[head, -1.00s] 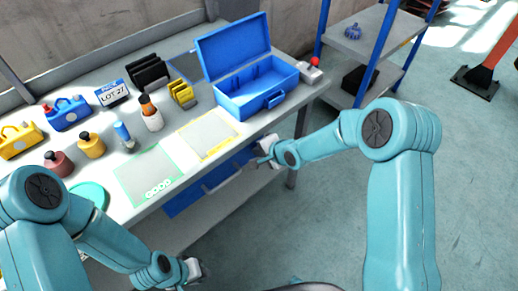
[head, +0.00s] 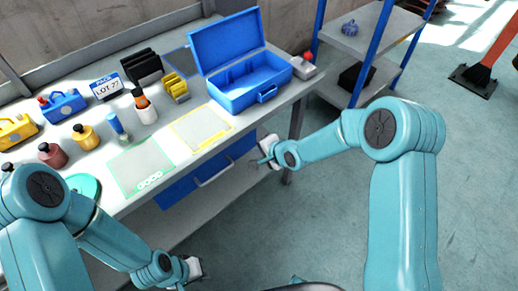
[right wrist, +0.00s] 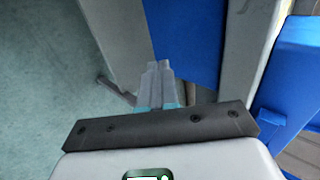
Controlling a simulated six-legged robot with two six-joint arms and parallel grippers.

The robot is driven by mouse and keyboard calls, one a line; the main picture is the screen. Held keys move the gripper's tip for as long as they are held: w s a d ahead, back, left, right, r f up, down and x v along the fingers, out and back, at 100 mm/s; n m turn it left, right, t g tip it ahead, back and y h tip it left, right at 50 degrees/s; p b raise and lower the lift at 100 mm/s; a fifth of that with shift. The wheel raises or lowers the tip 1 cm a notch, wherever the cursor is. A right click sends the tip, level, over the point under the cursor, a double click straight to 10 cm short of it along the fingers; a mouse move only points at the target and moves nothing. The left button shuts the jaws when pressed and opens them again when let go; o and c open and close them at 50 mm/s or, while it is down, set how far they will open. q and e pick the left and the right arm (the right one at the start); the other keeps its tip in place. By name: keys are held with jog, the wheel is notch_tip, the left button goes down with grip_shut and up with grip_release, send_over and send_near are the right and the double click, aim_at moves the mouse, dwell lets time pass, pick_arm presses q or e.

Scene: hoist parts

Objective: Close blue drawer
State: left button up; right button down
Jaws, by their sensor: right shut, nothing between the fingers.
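The blue drawer (head: 182,190) sits under the front edge of the workbench, with its blue front and pale bar handle (head: 213,174) showing. I cannot tell how far it stands out. My right gripper (head: 264,158) is beside the drawer's right end, its fingers shut and empty. In the right wrist view the shut fingers (right wrist: 156,82) point toward a blue panel (right wrist: 184,36), probably the drawer front; whether they touch it is unclear. My left gripper (head: 192,268) is low at the bottom of the head view, apart from the drawer, and its fingers are unclear.
The workbench (head: 225,136) carries an open blue toolbox (head: 240,88), several bottles, a LOT 27 sign (head: 107,87) and marked mats. A grey shelf with blue posts (head: 362,42) stands to the right. The floor (head: 320,220) before the bench is clear.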

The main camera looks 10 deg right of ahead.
jog(key=p+v, duration=0.1)
jog(key=v, duration=0.9)
jog(key=shift+s+d, duration=0.15)
jog(key=shift+s, duration=0.05)
